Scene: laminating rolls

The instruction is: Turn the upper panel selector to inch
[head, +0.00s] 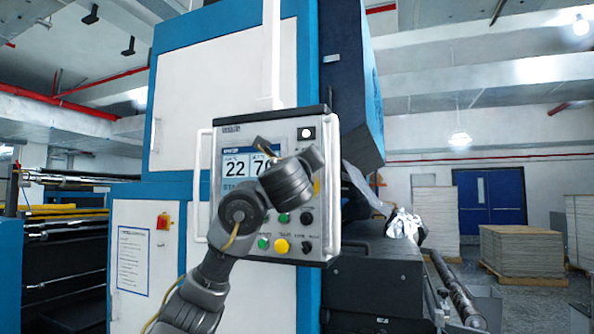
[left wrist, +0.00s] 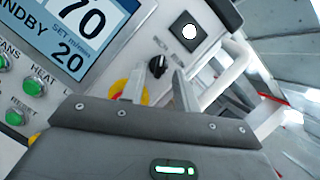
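The upper panel selector (left wrist: 157,66) is a small black knob on the light grey panel, just below a black square with a white round lamp (left wrist: 189,31) in the left wrist view. In the head view my left gripper hides the selector. My left gripper (left wrist: 160,78) is open, its two grey fingers spread with the knob seen between and just beyond their tips. I cannot tell whether they touch it. The labels around the knob are too blurred to read. In the head view the left gripper (head: 312,160) is in front of the panel's upper right. My right gripper is not in view.
The control panel (head: 330,190) has a screen (head: 236,170), several green buttons, a yellow button (head: 281,246) and lower black selectors (head: 306,247). A yellow-and-red emergency stop (left wrist: 120,95) lies near the left finger. White handrails (head: 197,185) flank the panel.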

